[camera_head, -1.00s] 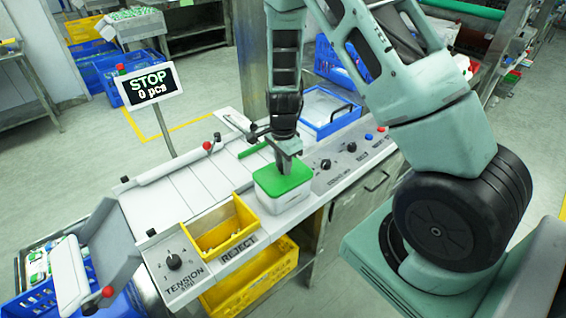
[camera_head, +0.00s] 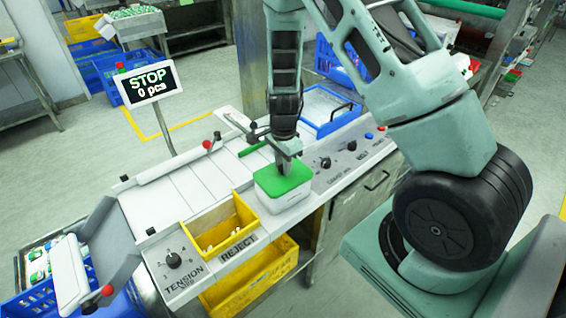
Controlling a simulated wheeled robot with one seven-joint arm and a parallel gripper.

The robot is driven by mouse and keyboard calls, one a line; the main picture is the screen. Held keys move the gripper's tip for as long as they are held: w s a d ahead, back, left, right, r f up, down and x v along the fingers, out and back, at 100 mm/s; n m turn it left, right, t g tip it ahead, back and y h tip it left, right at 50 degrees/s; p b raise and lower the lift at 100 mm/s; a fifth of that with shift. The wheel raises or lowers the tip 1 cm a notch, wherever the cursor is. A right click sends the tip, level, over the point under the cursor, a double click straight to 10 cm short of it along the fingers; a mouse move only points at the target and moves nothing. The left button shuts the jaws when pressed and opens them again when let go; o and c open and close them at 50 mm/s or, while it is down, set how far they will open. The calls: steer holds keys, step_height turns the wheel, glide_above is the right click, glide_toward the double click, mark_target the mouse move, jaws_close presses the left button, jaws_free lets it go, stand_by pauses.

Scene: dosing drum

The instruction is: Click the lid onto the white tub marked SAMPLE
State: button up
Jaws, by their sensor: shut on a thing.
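The white tub (camera_head: 281,204) stands at the front edge of the machine top, to the right of the yellow reject bin. A green lid (camera_head: 283,181) lies over its top. I cannot tell whether the lid is clicked down all round, and no SAMPLE mark is readable on the tub from here. My gripper (camera_head: 287,166) points down from above at the far part of the lid. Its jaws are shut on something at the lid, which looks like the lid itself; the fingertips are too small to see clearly.
A yellow bin (camera_head: 247,217) marked REJECT is just left of the tub. Knobs and buttons (camera_head: 326,163) line the panel to the right. A STOP display (camera_head: 148,86) stands on a post behind left. A blue tray (camera_head: 333,128) lies behind the gripper. The white slatted surface (camera_head: 165,205) is clear.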

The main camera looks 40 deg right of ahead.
stand_by(0.3)
steer(key=o, duration=1.5)
steer(key=shift+o, duration=0.2)
steer(key=shift+r+p, duration=3.1)
steer(key=shift+r, duration=0.45)
jaws_close()
